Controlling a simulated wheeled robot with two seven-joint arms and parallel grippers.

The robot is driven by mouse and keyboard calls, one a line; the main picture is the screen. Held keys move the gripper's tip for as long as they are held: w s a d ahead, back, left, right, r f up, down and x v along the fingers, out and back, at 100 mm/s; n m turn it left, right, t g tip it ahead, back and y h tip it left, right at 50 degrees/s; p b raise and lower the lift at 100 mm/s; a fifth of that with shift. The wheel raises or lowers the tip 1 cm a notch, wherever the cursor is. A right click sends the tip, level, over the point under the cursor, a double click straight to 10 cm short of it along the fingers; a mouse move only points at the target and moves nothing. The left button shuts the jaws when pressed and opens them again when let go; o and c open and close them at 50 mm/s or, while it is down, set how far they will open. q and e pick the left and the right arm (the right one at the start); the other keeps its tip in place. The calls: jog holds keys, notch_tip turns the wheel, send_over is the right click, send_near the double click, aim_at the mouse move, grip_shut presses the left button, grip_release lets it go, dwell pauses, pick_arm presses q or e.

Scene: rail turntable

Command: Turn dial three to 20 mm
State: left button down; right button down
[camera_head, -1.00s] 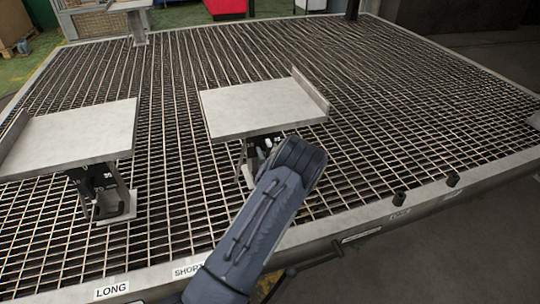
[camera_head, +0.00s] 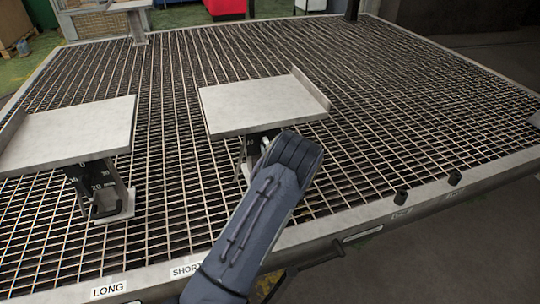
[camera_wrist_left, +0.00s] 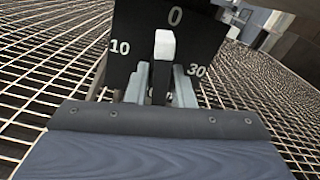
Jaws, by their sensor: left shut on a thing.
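In the left wrist view a black dial (camera_wrist_left: 125,35) has white marks 0 at the top, 10 at the left and 30 at the right. A white-tipped black handle (camera_wrist_left: 165,45) stands upright just below the 0. My left gripper (camera_wrist_left: 158,84) is shut on this handle, with a grey finger on each side. In the head view my left arm reaches under the middle plate (camera_head: 255,103); the fingertips are hidden behind the wrist. Part of this dial (camera_head: 252,150) shows there under the plate. The 20 mark on it cannot be seen. My right gripper is out of view.
A second plate (camera_head: 70,130) at the left stands over another black dial (camera_head: 102,172) marked 20 and 30. Metal grating (camera_head: 400,130) surrounds both stands. LONG (camera_head: 110,289) and SHORT (camera_head: 186,270) labels lie on the front rail. The grating to the right is clear.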

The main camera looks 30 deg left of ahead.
pick_arm(q)
jog(key=shift+f+n+b, duration=0.1)
jog(key=shift+n+b, duration=1.05)
jog(key=shift+n, duration=0.15)
jog(key=shift+n+b, duration=1.7)
jog(key=shift+b, duration=0.3)
jog(key=shift+n+b, duration=2.9)
jog(key=shift+b, duration=1.6)
jog(key=n, duration=0.5)
jog(key=shift+n, duration=0.3)
jog(key=shift+c, duration=1)
grip_release()
jog(key=v, duration=0.9)
jog(key=shift+c, duration=0.4)
